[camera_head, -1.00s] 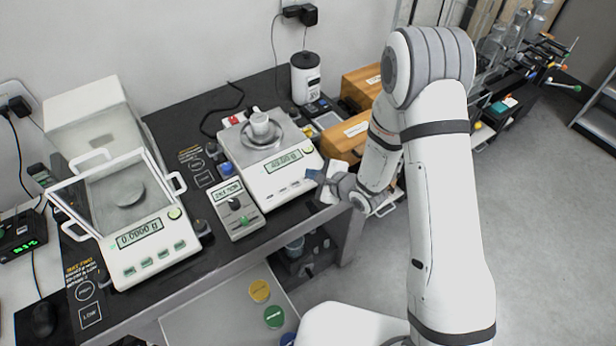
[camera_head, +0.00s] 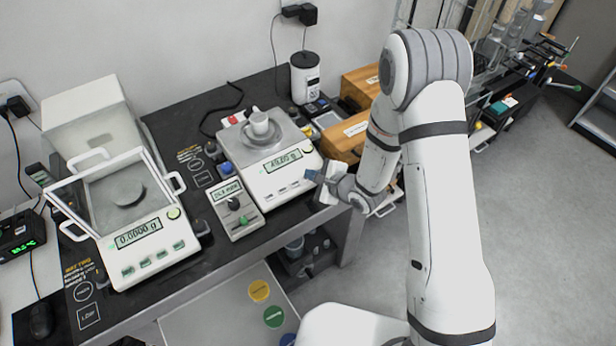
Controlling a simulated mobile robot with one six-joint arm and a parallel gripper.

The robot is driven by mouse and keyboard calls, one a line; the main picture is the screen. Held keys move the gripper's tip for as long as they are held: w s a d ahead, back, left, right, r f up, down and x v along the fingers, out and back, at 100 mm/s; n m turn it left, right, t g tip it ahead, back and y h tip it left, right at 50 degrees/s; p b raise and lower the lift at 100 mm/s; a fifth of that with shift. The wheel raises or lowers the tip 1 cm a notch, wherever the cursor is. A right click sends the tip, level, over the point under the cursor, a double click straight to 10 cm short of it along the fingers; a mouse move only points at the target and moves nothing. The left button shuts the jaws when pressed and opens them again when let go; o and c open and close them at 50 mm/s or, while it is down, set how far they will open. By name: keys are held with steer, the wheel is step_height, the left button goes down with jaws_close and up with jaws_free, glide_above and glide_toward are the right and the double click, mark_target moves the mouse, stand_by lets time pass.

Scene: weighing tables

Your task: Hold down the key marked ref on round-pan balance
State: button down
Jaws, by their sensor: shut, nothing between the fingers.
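The right balance (camera_head: 256,188) is white, with a display (camera_head: 284,160) and a row of small keys on its sloped front. A pale cup-like piece (camera_head: 260,124) stands on its round dish above a flat silver top. The left balance (camera_head: 150,250) has a framed clear shield around a dark round pan (camera_head: 127,192); its display reads 0.0000 g and its front has several green keys. The key markings are too small to read. My gripper (camera_head: 314,175) is shut and empty at the right balance's front right corner, beside the rightmost keys. I cannot tell whether it touches a key.
Wooden boxes (camera_head: 345,138) and a white canister (camera_head: 305,78) are behind my gripper. The dark table's front edge runs just below the balances.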

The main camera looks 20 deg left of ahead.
steer(key=shift+a+f+b, duration=0.1)
steer(key=shift+f+b, duration=0.2)
steer(key=shift+f, duration=0.1)
stand_by(0.3)
steer(key=shift+r, duration=0.15)
stand_by(2.5)
steer(key=shift+d+r+p, duration=0.2)
steer(key=shift+r+p, duration=0.4)
steer(key=shift+r, duration=0.05)
steer(key=r+p, duration=0.2)
steer(key=r, duration=0.1)
steer(key=s+d+r+p, duration=0.1)
steer(key=shift+r+p, duration=0.35)
steer(key=shift+r, duration=0.05)
